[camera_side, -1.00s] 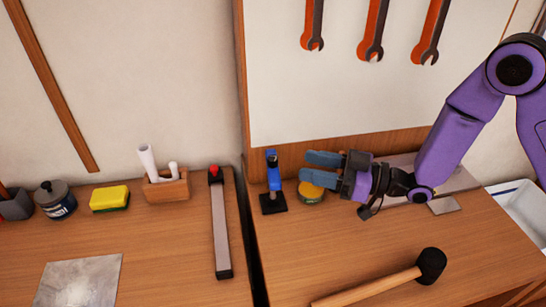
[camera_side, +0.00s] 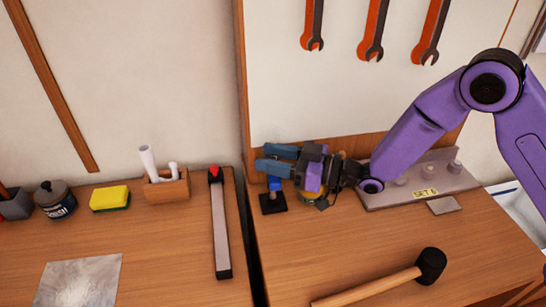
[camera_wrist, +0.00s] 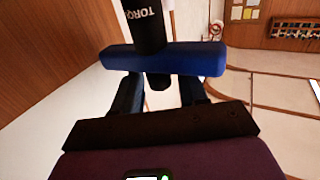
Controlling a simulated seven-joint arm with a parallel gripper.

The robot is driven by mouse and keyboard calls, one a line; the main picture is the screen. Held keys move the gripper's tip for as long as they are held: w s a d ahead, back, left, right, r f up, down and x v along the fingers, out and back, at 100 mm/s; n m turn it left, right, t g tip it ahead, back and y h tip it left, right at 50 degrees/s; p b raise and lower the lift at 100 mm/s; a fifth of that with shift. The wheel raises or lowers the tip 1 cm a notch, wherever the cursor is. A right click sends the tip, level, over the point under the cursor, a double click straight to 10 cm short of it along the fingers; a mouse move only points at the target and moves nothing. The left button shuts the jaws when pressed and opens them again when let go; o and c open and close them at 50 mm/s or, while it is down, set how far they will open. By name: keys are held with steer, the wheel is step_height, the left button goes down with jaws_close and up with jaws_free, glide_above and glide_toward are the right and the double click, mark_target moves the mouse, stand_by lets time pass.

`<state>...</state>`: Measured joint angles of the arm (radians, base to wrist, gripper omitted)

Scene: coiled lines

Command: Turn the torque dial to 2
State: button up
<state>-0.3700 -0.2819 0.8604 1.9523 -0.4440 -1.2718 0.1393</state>
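A small upright blue tool (camera_side: 275,184) stands on a square black base (camera_side: 273,204) near the desk's back left edge in the side view. My gripper (camera_side: 277,159) is at its upper part, with its dark blue fingers apart above and below each other. The fingers hide the tool's top. In the wrist view, a black cylinder lettered "TORQ" (camera_wrist: 145,22), upside down, meets a bright blue bar (camera_wrist: 165,59) across the fingers. A black piece (camera_wrist: 158,81) shows between the fingers with gaps beside it. I cannot make out dial marks or contact.
A grey panel (camera_side: 385,203) with several knobs and a yellow "SET 6" label (camera_side: 426,193) lies behind my arm. A yellow-topped round item is mostly hidden under my gripper. A mallet (camera_side: 370,287) lies in front. Wrenches (camera_side: 372,30) hang above.

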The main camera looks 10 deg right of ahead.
jaws_close()
steer(key=shift+t, duration=0.3)
steer(key=shift+a+m, duration=0.1)
steer(key=shift+m, duration=0.2)
steer(key=shift+m+t+h, duration=0.5)
steer(key=shift+t+h, duration=0.1)
steer(key=shift+t, duration=0.2)
steer(key=shift+o, duration=1.2)
jaws_free()
